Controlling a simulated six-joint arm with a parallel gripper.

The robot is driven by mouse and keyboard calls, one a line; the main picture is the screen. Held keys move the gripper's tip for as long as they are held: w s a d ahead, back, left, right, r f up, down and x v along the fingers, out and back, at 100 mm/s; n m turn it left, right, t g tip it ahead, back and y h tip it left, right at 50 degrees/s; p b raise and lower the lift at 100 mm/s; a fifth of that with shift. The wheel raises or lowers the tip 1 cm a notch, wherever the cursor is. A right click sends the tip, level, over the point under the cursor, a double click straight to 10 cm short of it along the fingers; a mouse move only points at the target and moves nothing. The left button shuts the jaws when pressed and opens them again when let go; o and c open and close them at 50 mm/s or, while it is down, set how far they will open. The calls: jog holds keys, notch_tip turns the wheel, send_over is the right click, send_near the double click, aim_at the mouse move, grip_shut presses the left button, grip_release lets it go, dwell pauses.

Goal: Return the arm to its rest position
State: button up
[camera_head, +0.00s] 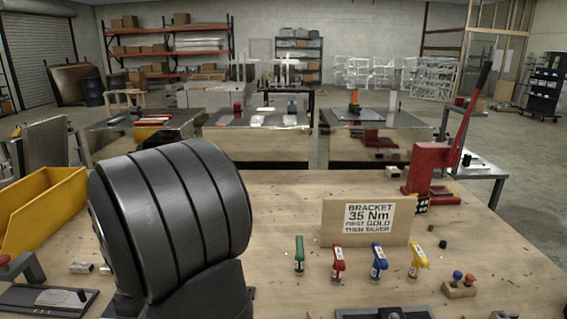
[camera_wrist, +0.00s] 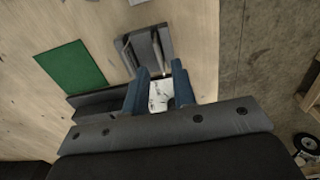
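My gripper (camera_wrist: 160,68) shows in the wrist view with two blue fingers standing apart, so it is open. A white patch with dark marks (camera_wrist: 160,95) shows between the fingers; I cannot tell how far below it lies. In the head view a large dark ribbed part of my own arm fills the left foreground, and the gripper itself is not visible there. Some of the bench behind the arm is hidden.
The wooden bench (camera_head: 285,205) carries a yellow bin (camera_head: 40,210), a sign board (camera_head: 335,222), several coloured-handled tools (camera_head: 378,262) and a red lever press (camera_head: 428,168). A green mat (camera_wrist: 75,68) and a grey fixture (camera_wrist: 133,45) lie near the gripper.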

notch_tip(320, 180, up, 9)
notch_tip(320, 180, down, 12)
notch_tip(320, 180, up, 4)
jog(key=shift+f, duration=0.1)
jog(key=w+d+r, duration=0.3)
jog(key=d+r, duration=0.4)
jog(key=d, duration=0.4)
jog(key=w+a, duration=1.2)
jog(key=s+a+f, duration=0.2)
jog(key=a+f, duration=0.3)
jog(key=a, duration=0.5)
jog(key=shift+a+f, duration=0.25)
jog(key=shift+s, duration=0.1)
jog(key=s+d+r, duration=0.1)
jog(key=d+r, duration=0.2)
jog(key=d, duration=0.4)
jog(key=s+d+r, duration=0.1)
jog(key=d+r, duration=0.2)
jog(key=d, duration=0.5)
jog(key=shift+s+d+r, duration=0.2)
jog(key=shift+d+r, duration=0.1)
jog(key=shift+r, duration=0.1)
